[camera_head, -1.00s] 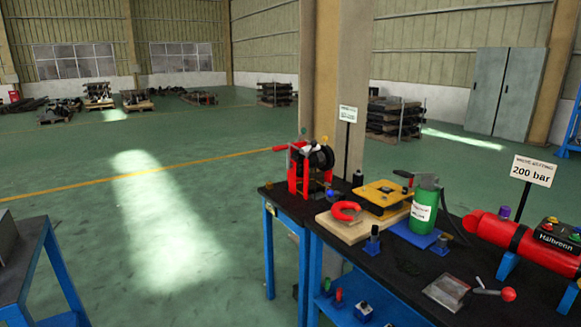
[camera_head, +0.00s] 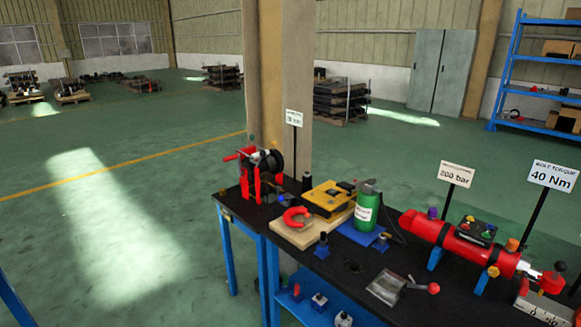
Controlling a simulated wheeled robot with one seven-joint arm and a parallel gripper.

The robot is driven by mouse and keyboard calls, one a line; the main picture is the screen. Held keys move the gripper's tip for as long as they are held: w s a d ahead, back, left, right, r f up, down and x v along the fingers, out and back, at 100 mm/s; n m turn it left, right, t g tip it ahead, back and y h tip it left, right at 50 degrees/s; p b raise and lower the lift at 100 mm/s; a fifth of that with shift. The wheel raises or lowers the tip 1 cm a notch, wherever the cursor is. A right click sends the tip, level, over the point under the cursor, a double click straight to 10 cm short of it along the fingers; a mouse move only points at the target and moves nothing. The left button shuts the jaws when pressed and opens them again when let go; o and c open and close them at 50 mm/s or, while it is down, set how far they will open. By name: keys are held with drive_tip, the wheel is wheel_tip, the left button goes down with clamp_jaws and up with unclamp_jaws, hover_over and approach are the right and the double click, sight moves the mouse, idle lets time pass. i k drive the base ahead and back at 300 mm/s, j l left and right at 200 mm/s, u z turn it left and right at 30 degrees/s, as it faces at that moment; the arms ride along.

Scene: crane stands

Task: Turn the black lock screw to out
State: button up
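I cannot pick out the black lock screw for sure at this distance. At the left end of the black-topped bench (camera_head: 262,212) stands a red device with a black drum or wheel (camera_head: 263,172). A small dark upright piece (camera_head: 307,183) stands just right of it; its details are too small to tell. On the right, a red cylinder (camera_head: 460,240) on blue supports carries small purple, orange and yellow knobs. My gripper is not in view.
The bench also holds a yellow box (camera_head: 331,197), a red horseshoe shape (camera_head: 296,216), a green canister (camera_head: 366,212) and a grey plate with a red-knobbed lever (camera_head: 387,287). Open green floor (camera_head: 120,220) lies left of the bench.

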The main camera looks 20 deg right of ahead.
sight(522, 246)
drive_tip(key=z, duration=0.4)
drive_tip(key=l+z, duration=0.15)
drive_tip(key=z, duration=0.65)
drive_tip(key=l+z, duration=0.1)
drive_tip(key=z, duration=0.3)
drive_tip(key=i+z, duration=0.2)
drive_tip(key=i, duration=0.2)
drive_tip(key=i+j+z, duration=0.25)
drive_tip(key=i+j+u, duration=0.15)
drive_tip(key=u, duration=0.3)
drive_tip(key=i+j+u, duration=0.2)
drive_tip(key=u, duration=0.3)
